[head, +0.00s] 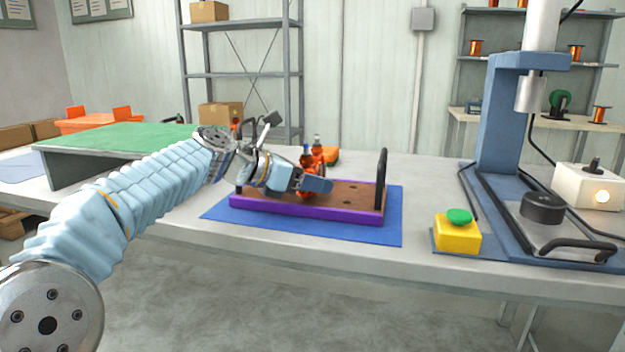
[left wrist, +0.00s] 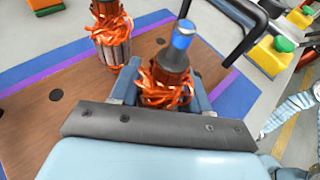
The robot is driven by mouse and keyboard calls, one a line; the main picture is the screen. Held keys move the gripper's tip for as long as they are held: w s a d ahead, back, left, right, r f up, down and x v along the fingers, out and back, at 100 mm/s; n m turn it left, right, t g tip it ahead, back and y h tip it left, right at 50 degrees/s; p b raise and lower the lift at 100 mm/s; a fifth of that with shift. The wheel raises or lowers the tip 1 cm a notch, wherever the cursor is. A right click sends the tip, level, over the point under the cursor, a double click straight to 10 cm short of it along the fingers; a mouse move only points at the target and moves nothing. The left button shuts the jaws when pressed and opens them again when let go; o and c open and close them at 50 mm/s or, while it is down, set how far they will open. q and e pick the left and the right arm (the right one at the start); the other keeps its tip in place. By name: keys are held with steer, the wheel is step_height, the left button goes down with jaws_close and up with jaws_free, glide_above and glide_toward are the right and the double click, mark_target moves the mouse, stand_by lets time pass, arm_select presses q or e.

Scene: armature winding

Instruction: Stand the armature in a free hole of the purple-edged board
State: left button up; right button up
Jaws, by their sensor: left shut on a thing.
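My left gripper (head: 312,184) reaches over the purple-edged board (head: 300,209) and is shut on an armature with orange windings and a blue-banded shaft (head: 306,151). In the left wrist view the held armature (left wrist: 165,85) is upright or nearly so between the fingers (left wrist: 163,92). Its lower end is hidden, so I cannot tell whether it touches the board. Another armature (left wrist: 112,35) stands on the board close by and shows behind the held one in the head view (head: 318,153). Bare dark holes (left wrist: 56,95) show in the brown board top. My right gripper is not in view.
The board lies on a blue mat (head: 393,222) and has a dark upright handle (head: 381,180) at its right end. A yellow box with a green button (head: 458,232) and a blue press (head: 500,120) stand to the right. A green-topped stand (head: 120,140) is at the left.

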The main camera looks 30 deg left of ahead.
arm_select(q)
steer(key=o, duration=1.3)
steer(key=shift+c, duration=0.2)
steer(key=p+v, duration=0.1)
steer(key=v, duration=1.2)
steer(key=shift+s+a+p, duration=0.15)
steer(key=shift+s+p, duration=0.2)
steer(key=shift+r, duration=0.1)
steer(key=p+v, duration=0.2)
steer(key=v, duration=1.2)
steer(key=shift+p, duration=0.3)
